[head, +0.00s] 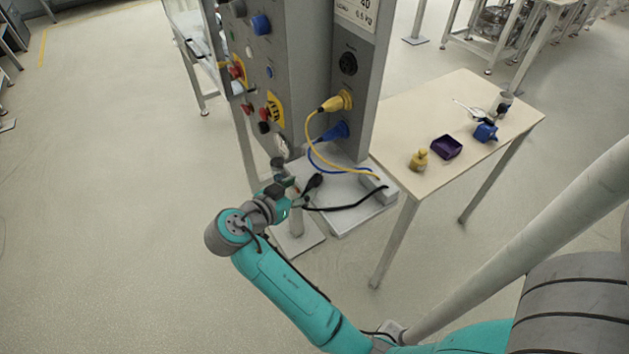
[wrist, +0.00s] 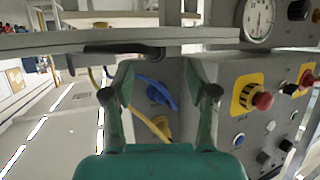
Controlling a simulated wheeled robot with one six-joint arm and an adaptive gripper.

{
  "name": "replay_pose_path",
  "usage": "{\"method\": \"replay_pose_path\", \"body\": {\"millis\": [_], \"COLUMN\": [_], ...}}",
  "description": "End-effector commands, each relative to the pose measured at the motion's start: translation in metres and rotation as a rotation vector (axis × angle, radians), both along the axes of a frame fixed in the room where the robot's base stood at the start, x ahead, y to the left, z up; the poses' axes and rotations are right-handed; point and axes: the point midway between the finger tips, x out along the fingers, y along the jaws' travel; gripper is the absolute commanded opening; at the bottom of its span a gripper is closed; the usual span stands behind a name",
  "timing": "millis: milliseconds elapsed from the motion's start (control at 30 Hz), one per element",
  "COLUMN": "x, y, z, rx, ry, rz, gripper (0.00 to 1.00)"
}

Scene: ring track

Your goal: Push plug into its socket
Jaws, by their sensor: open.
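A black plug (head: 315,181) on a black cable lies on the light base plate (head: 345,215) at the foot of the grey panel box. In the wrist view the black plug (wrist: 135,49) shows beyond the fingertips, along the plate. My gripper (head: 288,190) is open and empty, just left of the plug in the head view; its two fingers (wrist: 159,92) stand wide apart in the wrist view. A round black socket (head: 348,64) is empty on the box's right face, above a yellow plug (head: 338,102) and a blue plug (head: 336,131), both seated.
The box's other face carries knobs, buttons and a red emergency button on yellow (head: 273,110), close to my arm. Yellow and blue cables run to a pale block (head: 378,188). A table (head: 410,125) on the right holds a purple tray (head: 446,147) and small parts. Floor at left is clear.

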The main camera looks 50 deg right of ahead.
Motion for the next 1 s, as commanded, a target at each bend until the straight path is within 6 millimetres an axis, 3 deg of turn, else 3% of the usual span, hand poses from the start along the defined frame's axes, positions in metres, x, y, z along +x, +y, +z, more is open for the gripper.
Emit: {"method": "replay_pose_path", "body": {"millis": [333, 667, 700, 900, 933, 1000], "x": [-0.003, -0.002, -0.002, -0.002, -0.002, -0.002], "y": [-0.042, -0.049, -0.049, -0.048, -0.048, -0.048], "z": [-0.013, -0.016, -0.016, -0.016, -0.016, -0.016], "rx": [0.000, 0.000, 0.000, 0.000, 0.000, 0.000], "ry": [0.002, 0.001, 0.001, 0.001, 0.001, 0.001], "rz": [-0.001, 0.001, 0.001, 0.001, 0.001, 0.001], "gripper": [0.58, 0.58, 0.56, 0.06, 0.00, 0.00]}}
